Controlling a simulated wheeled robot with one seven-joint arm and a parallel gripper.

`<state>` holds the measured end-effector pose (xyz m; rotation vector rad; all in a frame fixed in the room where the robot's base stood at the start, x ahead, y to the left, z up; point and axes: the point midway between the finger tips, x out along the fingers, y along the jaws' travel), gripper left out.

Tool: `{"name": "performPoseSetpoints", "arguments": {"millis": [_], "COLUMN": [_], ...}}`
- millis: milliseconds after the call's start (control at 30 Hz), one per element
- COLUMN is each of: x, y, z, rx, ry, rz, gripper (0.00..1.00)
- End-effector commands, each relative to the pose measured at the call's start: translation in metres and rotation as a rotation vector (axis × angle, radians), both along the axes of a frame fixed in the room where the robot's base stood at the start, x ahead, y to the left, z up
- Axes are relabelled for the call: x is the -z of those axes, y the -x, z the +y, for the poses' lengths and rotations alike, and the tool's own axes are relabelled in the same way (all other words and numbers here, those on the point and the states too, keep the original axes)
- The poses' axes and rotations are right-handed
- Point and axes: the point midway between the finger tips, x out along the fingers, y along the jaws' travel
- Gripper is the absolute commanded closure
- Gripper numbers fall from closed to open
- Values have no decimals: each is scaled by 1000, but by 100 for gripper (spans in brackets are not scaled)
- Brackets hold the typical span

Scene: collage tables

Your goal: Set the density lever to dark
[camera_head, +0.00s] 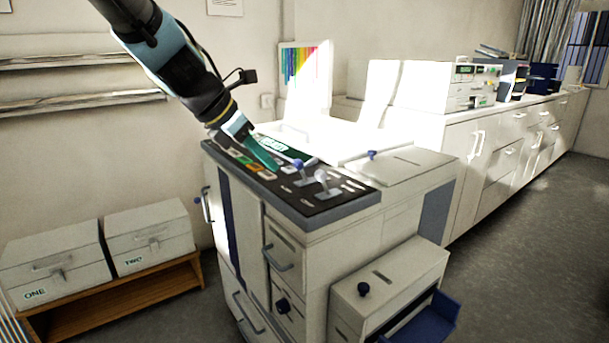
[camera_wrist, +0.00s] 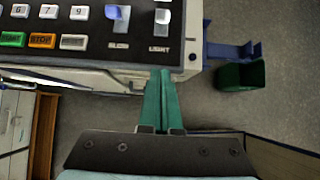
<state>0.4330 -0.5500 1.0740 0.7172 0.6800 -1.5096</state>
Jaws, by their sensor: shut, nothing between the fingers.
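The dark control panel (camera_head: 290,195) on top of the copier carries two levers. One lever has a blue knob (camera_head: 300,166) and stands just right of my fingertips. The other has a pale grey knob (camera_head: 322,177) and stands further right. In the wrist view, the blue knob (camera_wrist: 113,12) and the grey knob (camera_wrist: 162,16) are at the top edge. The word LIGHT (camera_wrist: 159,49) is printed below the grey lever's slot; the slot's other end is out of view. My gripper (camera_head: 274,166) is shut and empty. Its green fingers (camera_wrist: 161,74) show below the LIGHT label.
Number keys and coloured START and STOP keys (camera_wrist: 42,41) lie left of the levers. A lidded box with a dark knob (camera_head: 363,289) and a blue tray (camera_head: 430,318) stand in front. A green bin (camera_wrist: 242,75) is on the floor. A white counter (camera_head: 480,130) runs behind.

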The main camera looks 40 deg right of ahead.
Motion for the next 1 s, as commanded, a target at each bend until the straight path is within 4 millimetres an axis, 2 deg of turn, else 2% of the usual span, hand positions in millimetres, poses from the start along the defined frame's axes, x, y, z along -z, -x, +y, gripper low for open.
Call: {"name": "performPoseSetpoints", "arguments": {"millis": [167,600,800,1000], "x": [11,80,63,60], "y": [0,4,6,5], "z": [-8,-62,-88,-98], "rx": [1,2,3,0], "ry": [-2,-4,-2,-2], "rz": [0,1,-3,-3], "gripper": [100,100,100,100]}}
